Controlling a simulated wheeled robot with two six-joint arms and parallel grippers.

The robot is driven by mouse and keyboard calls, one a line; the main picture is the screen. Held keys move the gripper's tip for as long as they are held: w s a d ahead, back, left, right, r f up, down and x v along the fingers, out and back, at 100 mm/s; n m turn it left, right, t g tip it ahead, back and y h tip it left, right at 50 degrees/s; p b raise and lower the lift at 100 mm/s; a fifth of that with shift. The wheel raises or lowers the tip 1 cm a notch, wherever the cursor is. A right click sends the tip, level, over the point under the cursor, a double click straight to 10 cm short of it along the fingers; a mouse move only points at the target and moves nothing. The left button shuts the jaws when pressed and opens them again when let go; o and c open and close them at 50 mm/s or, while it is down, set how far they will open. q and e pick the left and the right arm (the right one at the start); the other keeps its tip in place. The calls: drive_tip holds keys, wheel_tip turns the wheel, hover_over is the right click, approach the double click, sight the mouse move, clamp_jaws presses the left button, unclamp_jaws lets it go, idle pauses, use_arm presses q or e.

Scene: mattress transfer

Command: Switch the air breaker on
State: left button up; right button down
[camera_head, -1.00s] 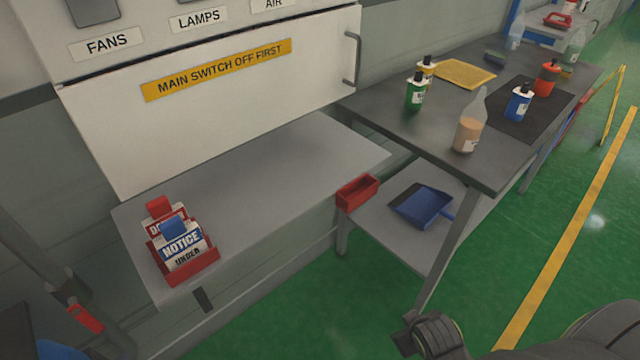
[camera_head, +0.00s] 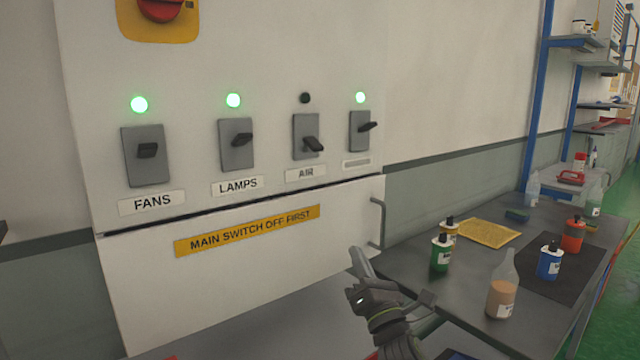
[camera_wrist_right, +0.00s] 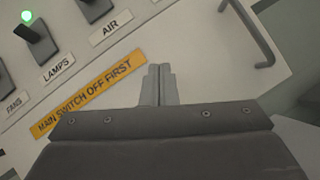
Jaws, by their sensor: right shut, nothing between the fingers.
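The air breaker (camera_head: 306,138) is a grey switch above the AIR label (camera_head: 306,173). Its dark lever points down and to the right, and the lamp above it (camera_head: 305,98) is dark. My right gripper (camera_head: 356,254) is below and to the right of it, in front of the lower panel door, apart from the switch. My left gripper is not in view.
The FANS (camera_head: 146,155), LAMPS (camera_head: 236,144) and far right (camera_head: 361,131) breakers have green lamps lit. A door handle (camera_head: 377,222) sticks out near my right gripper. Bottles stand on the grey table (camera_head: 440,290) at right. The space before the breakers is clear.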

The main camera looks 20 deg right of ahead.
sight(304, 164)
drive_tip(key=w+a+r+n+y, duration=0.1)
drive_tip(key=a+r+n+y, duration=0.3)
drive_tip(key=r+n+y, duration=0.3)
drive_tip(key=n, duration=0.3)
drive_tip(key=shift+w+t, duration=0.15)
drive_tip(key=shift+t, duration=0.15)
drive_tip(key=shift+a+r, duration=0.1)
drive_tip(key=shift+r, duration=0.05)
drive_tip(key=p+x, duration=0.3)
drive_tip(key=x, duration=0.7)
drive_tip(key=shift+a+r, duration=0.1)
drive_tip(key=shift+r, duration=0.2)
drive_tip(key=p, duration=0.1)
drive_tip(key=r+p, duration=0.1)
drive_tip(key=shift+s+r+p, duration=0.2)
drive_tip(key=shift+s+p, duration=0.1)
drive_tip(key=shift+p, duration=0.1)
drive_tip(key=shift+s+d+r+p, duration=0.4)
drive_tip(key=shift+s+r+p, duration=0.3)
drive_tip(key=shift+p, duration=0.4)
drive_tip(key=shift+w+r, duration=0.1)
drive_tip(key=shift+w, duration=0.05)
